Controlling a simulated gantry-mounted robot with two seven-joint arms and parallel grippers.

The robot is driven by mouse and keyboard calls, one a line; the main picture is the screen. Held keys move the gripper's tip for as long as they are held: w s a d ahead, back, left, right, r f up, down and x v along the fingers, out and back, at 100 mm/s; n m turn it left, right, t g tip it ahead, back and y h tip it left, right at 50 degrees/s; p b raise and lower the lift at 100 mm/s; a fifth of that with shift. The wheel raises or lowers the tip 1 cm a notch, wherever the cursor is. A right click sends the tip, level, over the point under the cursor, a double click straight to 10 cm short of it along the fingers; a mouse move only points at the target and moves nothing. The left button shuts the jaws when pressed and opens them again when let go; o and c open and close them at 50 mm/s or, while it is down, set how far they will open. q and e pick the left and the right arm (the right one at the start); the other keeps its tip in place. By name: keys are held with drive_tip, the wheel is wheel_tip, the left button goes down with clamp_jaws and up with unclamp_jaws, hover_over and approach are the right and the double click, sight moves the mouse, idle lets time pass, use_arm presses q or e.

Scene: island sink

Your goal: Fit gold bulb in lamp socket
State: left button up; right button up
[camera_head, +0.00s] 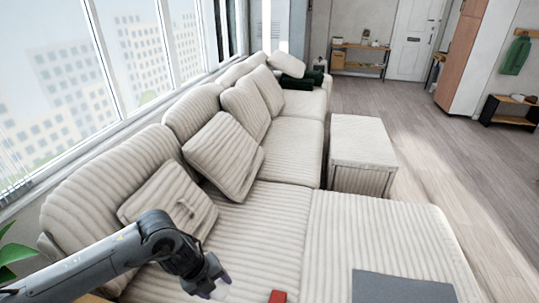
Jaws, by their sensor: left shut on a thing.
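My left gripper (208,287) is low in the view, above the front of the sofa seat. Its fingers are shut on a small pale thing (222,291), partly hidden by the fingers. I cannot tell whether this is the bulb, and no gold colour shows on it. No lamp or socket can be made out. My right gripper is not in view.
A long beige ribbed sofa (262,212) with cushions fills the middle. A red block (278,296) and a grey flat panel (402,287) are at the bottom edge. A beige ottoman (361,150) stands beyond. The wooden floor (440,150) at right is clear.

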use_arm(q)
drive_tip(key=n, duration=0.2)
drive_tip(key=a+n, duration=0.1)
drive_tip(key=shift+w+r+n+t+y, duration=0.1)
drive_tip(key=shift+r+n+t+y, duration=0.25)
drive_tip(key=shift+n+t+y, duration=0.05)
drive_tip(key=n, duration=0.1)
drive_tip(key=a+n+y, duration=0.1)
drive_tip(key=n, duration=0.1)
drive_tip(key=shift+n+t, duration=0.3)
drive_tip(key=s+a+f+n+g+y, duration=0.1)
drive_tip(key=a+n+g+y, duration=0.1)
drive_tip(key=n, duration=0.9)
drive_tip(key=s+a+f+n+g+y, duration=0.1)
drive_tip(key=a+n+y, duration=0.15)
drive_tip(key=n, duration=0.95)
drive_tip(key=s+r+p, duration=0.3)
drive_tip(key=r+p, duration=0.8)
drive_tip(key=p, duration=0.1)
drive_tip(key=s+r+p, duration=0.2)
drive_tip(key=r+p, duration=1)
drive_tip(key=p, duration=0.1)
drive_tip(key=s+r+p, duration=0.3)
drive_tip(key=r+p, duration=0.8)
drive_tip(key=p, duration=0.2)
drive_tip(key=shift+s+r+m, duration=0.15)
drive_tip(key=shift+s+m, duration=0.15)
drive_tip(key=shift+m, duration=0.1)
